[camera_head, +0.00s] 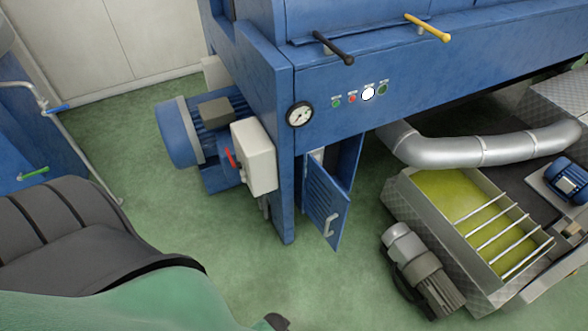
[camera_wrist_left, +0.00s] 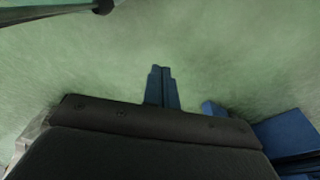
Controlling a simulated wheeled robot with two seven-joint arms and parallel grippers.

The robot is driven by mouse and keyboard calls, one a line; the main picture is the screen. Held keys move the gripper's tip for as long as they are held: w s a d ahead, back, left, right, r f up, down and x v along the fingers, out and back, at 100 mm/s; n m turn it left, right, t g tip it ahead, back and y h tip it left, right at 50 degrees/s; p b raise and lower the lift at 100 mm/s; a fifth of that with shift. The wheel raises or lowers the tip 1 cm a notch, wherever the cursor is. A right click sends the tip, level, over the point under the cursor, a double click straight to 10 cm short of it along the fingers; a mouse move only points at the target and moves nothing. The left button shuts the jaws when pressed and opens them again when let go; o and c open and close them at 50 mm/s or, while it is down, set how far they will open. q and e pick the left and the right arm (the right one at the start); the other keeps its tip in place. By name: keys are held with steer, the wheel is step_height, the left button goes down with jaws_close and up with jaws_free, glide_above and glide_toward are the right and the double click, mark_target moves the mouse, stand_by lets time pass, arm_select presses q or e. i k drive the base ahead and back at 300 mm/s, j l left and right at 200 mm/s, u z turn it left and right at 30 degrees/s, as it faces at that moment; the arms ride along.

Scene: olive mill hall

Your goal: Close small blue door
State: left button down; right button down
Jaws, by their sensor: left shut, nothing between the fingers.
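The small blue door (camera_head: 322,208) with louvre slots and a pale handle (camera_head: 330,224) hangs under the big blue machine, right of its front corner post. It stands ajar, its handle edge swung out from the frame, with a gap showing above and behind it. My left gripper (camera_wrist_left: 161,72) shows in the left wrist view with its two blue fingers together, empty, over green floor. The small blue door cannot be made out for certain in that view. In the head view the left fingers are not visible. My right gripper is in neither view.
A blue motor (camera_head: 200,135) and a white switch box (camera_head: 254,156) with a red lever are left of the door. A silver pipe (camera_head: 480,150), an olive-paste trough (camera_head: 460,215) and a grey motor (camera_head: 420,272) are right. Green floor (camera_head: 335,290) is clear in front.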

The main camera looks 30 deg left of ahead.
mark_target(326, 205)
steer(key=u, duration=0.7)
steer(key=l, duration=0.35)
